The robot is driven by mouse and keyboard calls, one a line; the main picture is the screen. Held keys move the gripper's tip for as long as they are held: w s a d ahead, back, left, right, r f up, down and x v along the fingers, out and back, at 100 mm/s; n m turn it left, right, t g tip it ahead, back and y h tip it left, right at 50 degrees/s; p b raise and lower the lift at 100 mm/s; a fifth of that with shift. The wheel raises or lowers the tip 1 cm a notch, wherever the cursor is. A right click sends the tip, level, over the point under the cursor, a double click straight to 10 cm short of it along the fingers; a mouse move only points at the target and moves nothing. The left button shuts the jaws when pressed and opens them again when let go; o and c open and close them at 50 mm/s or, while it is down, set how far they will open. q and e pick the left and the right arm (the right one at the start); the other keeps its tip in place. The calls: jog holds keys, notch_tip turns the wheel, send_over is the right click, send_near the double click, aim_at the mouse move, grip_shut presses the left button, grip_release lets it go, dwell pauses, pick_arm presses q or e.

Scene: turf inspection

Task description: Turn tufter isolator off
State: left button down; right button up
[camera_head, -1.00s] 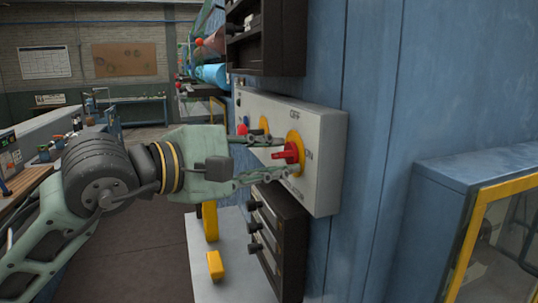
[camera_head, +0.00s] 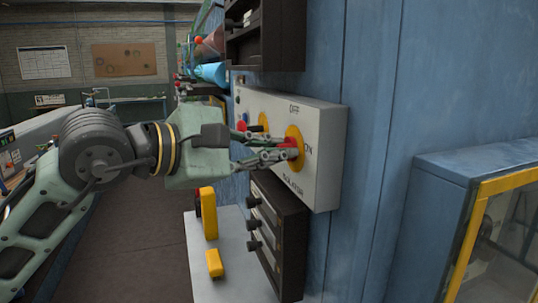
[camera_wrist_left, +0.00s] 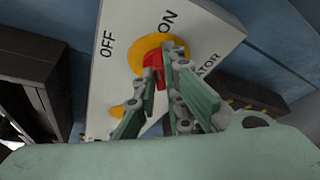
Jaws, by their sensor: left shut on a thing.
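The isolator is a red rotary handle (camera_head: 291,149) on a round yellow plate (camera_head: 295,136), on the front of a pale grey box. OFF is printed above the plate and ON to its right. My left gripper (camera_head: 284,153) reaches in from the left, its fingers shut on the red handle and hiding much of it. In the left wrist view, the red handle (camera_wrist_left: 152,74) shows between the fingers, on the yellow plate (camera_wrist_left: 146,51). The handle seems to lie along the line towards ON. My right gripper is not in view.
The grey box (camera_head: 327,150) is fixed to a blue wall panel (camera_head: 375,110). A dark unit with knobs (camera_head: 280,225) is below. A blue cabinet with a yellow frame (camera_head: 470,165) stands at the right.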

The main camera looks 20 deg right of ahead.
pick_arm(q)
jog(key=shift+w+r+n+g+y+p, duration=0.1)
jog(key=shift+n+g+y+p, duration=0.15)
jog(key=shift+n+g, duration=0.85)
jog(key=shift+w+n+g+y+p, duration=0.2)
jog(key=shift+n+g, duration=0.45)
jog(key=shift+n, duration=1)
jog(key=shift+w+r+n+g+y+p, duration=0.15)
jog(key=shift+n+g+p, duration=0.15)
jog(key=shift+n+g, duration=0.8)
jog(key=shift+s+f+n+t, duration=0.1)
jog(key=shift+f+n+t, duration=0.05)
jog(key=shift+n+t, duration=0.15)
jog(key=c, duration=1.8)
grip_release()
jog(key=shift+a, duration=0.1)
jog(key=shift+c, duration=0.2)
jog(key=v, duration=1.2)
